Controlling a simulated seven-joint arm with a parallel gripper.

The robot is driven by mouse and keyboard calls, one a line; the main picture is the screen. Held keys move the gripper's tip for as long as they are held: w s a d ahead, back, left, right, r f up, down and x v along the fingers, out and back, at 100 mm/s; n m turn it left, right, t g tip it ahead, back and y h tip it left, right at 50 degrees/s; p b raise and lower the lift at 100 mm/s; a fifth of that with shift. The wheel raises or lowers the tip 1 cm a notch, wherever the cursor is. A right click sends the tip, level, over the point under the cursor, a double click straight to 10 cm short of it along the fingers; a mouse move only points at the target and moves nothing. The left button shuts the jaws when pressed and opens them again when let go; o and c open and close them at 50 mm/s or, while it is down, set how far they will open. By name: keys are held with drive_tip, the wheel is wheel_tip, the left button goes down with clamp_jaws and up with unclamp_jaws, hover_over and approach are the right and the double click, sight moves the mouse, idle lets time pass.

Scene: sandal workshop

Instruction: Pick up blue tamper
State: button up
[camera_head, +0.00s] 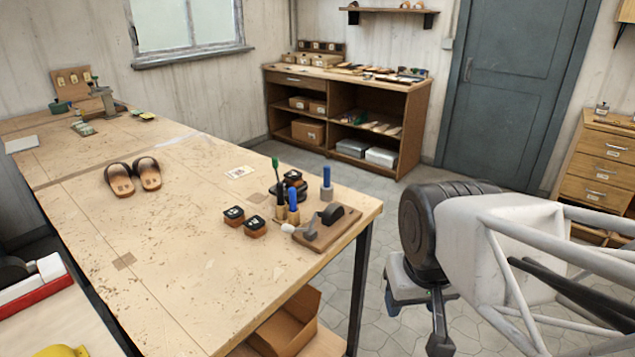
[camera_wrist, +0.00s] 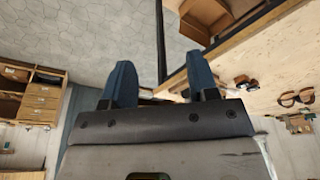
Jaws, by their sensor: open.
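A blue-grey upright tool with a narrow handle and wider base (camera_head: 327,188), which looks like the blue tamper, stands near the right end of the large wooden table (camera_head: 190,235). A brighter blue-handled tool (camera_head: 293,200) stands to its left among other upright tools, so I cannot be fully sure which is meant. My gripper (camera_head: 418,322) is open and empty, off the table's right edge and well apart from both. In the wrist view my two blue-grey fingers (camera_wrist: 163,78) are spread with nothing between them; neither blue tool is clear there.
Two dark-topped blocks (camera_head: 244,218) lie to the left. Sandals (camera_head: 133,177) rest farther left. An open cardboard box (camera_head: 285,325) is under the table. The table's middle is clear.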

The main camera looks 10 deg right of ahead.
drive_tip(key=w+r+m, duration=0.2)
drive_tip(key=w+r, duration=0.1)
drive_tip(key=w, duration=0.4)
drive_tip(key=w+r+m, duration=0.2)
drive_tip(key=w, duration=0.5)
drive_tip(key=m+g, duration=0.3)
drive_tip(key=m, duration=1)
hover_over(327, 167)
drive_tip(key=f, duration=0.6)
drive_tip(key=shift+s+f, duration=0.4)
drive_tip(key=shift+w+f+m, duration=0.25)
drive_tip(key=shift+w+m, duration=0.15)
drive_tip(key=shift+w, duration=0.05)
drive_tip(key=shift+f, duration=1.3)
